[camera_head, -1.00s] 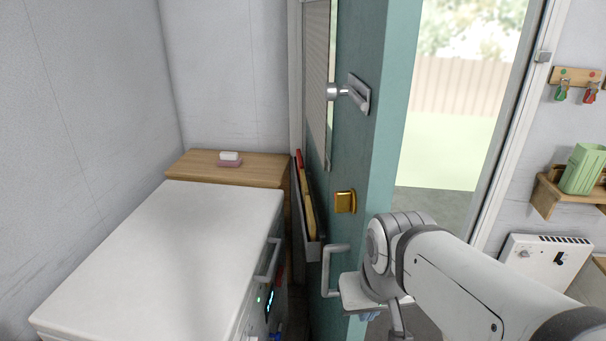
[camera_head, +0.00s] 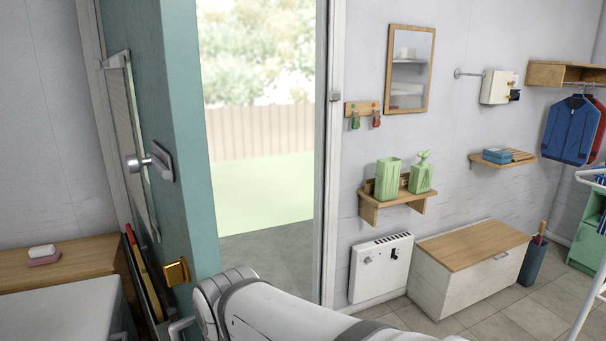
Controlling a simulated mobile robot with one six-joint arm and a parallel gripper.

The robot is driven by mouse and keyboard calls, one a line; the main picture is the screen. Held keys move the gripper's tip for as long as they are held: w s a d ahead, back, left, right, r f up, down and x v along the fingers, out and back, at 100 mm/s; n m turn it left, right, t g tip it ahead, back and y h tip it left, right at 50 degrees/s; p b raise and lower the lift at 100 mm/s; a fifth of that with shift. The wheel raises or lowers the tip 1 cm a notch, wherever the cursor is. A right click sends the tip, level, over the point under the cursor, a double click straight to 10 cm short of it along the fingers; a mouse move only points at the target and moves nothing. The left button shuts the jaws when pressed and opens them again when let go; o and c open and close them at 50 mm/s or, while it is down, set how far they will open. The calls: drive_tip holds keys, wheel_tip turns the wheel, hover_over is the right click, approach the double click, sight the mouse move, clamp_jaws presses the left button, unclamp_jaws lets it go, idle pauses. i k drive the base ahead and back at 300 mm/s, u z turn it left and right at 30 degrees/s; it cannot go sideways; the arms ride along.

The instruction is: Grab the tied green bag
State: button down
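A light green bag with a knotted, tied top (camera_head: 421,178) stands on a small wooden wall shelf (camera_head: 398,201) to the right of the open doorway. A second light green container (camera_head: 388,180) stands just left of it on the same shelf, taller and with an open, untied top. My arm crosses the bottom middle of the view, well below and left of the shelf. My gripper is out of view, so its fingers do not show.
The teal door (camera_head: 178,150) stands open close on the left, with a brass latch (camera_head: 177,272). A white heater (camera_head: 380,268) is below the shelf. A wooden-topped bench (camera_head: 470,243) stands right of it. Tiled floor (camera_head: 530,312) is clear in front.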

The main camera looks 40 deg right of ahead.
sight(422, 173)
drive_tip(key=k, duration=1.05)
drive_tip(key=z, duration=1.15)
drive_tip(key=i, duration=1.9)
drive_tip(key=z, duration=1)
drive_tip(key=i, duration=1.9)
drive_tip(key=z, duration=0.1)
